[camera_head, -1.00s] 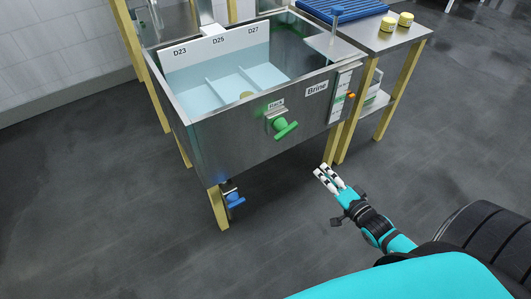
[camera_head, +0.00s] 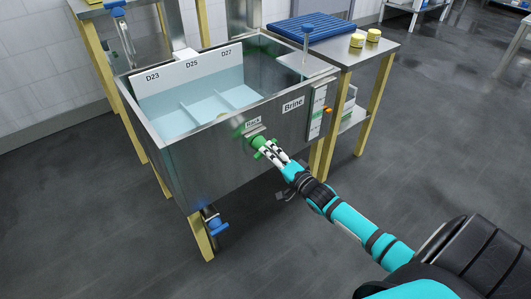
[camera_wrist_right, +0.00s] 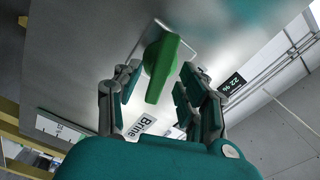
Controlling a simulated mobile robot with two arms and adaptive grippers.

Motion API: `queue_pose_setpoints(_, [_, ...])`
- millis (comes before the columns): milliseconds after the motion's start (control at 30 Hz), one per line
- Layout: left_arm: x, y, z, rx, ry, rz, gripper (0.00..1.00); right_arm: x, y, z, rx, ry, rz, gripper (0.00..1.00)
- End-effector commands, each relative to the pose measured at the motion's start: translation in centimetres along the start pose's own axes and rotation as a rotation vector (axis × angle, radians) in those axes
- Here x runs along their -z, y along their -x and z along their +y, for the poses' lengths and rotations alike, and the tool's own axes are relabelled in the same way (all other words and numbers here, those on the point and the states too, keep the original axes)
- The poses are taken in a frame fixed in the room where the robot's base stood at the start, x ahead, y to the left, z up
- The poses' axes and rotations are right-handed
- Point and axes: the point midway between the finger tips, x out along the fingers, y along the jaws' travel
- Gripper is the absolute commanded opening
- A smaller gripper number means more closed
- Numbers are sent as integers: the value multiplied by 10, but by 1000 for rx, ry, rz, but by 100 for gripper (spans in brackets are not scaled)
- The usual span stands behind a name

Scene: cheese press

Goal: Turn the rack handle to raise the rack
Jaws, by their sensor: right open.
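The green rack handle (camera_head: 259,142) sits on the front wall of the steel brine tank (camera_head: 200,165), under the "Rack" label (camera_head: 253,122). My right gripper (camera_head: 268,149) is at the handle and partly covers it in the head view. In the right wrist view the green handle (camera_wrist_right: 161,68) lies between the two open fingers of my right gripper (camera_wrist_right: 158,88), with gaps visible on both sides. The rack's divided compartments (camera_head: 205,103) lie in the pale brine, below the D23, D25, D27 board (camera_head: 190,72). My left gripper is out of view.
A blue valve (camera_head: 216,225) hangs under the tank's front left corner. A side table (camera_head: 345,62) holds a blue ribbed mat (camera_head: 310,27) and two yellow cheeses (camera_head: 357,41). A control panel (camera_head: 317,112) with an orange knob is right of the handle. The floor in front is clear.

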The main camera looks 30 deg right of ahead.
Motion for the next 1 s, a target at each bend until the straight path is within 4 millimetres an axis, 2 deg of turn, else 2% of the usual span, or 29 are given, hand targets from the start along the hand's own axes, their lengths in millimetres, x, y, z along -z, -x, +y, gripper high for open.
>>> queue_pose_setpoints(33, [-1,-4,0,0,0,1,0,0,-9,1,3,1,1,40])
queue_pose_setpoints(200, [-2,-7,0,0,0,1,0,0,-25,1,0,-1,0,40])
queue_pose_setpoints(567, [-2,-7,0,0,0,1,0,0,-29,0,0,0,-1,40])
queue_pose_setpoints(867, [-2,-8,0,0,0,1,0,0,-29,0,0,0,-1,1])
queue_pose_setpoints(1000, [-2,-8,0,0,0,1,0,0,-29,0,0,0,-1,0])
